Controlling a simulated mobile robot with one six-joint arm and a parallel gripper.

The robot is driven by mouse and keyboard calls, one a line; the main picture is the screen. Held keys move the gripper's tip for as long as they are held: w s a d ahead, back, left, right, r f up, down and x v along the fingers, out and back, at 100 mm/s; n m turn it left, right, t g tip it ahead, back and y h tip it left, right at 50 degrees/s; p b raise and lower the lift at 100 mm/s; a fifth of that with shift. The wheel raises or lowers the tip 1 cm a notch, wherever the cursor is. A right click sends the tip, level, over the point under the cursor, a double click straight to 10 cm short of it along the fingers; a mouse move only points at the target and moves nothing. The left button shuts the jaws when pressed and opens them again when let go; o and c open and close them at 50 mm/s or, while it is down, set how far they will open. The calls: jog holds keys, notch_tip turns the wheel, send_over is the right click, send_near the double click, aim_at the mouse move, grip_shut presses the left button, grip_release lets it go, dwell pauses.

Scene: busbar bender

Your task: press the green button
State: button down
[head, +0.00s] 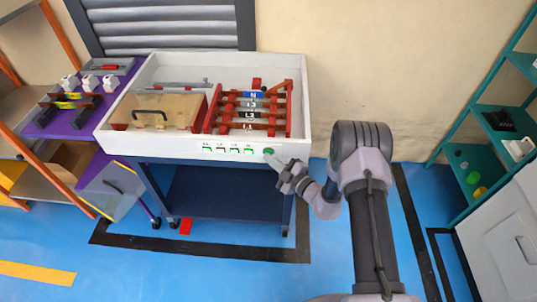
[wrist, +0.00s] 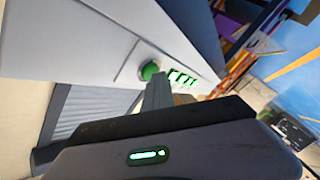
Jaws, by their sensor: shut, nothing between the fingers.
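The round green button (head: 268,151) is on the white front face of the busbar box (head: 165,142), near its right end. In the wrist view the green button (wrist: 150,70) shows on the grey-white panel, partly hidden by the finger in front of it. My gripper (head: 274,159) is shut and empty, its tip at the panel just below and right of the button. In the wrist view the shut fingers of my gripper (wrist: 157,88) point at the button and overlap its lower edge. I cannot tell whether the tip touches it.
A row of small green-lit switches (head: 228,150) lies left of the button. A purple workbench (head: 60,127) stands left and a teal shelf (head: 470,150) right.

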jog(key=s+p, duration=0.2)
jog(key=s, duration=0.4)
jog(key=shift+s, duration=0.35)
jog(key=shift+a, duration=0.1)
dwell(0.5)
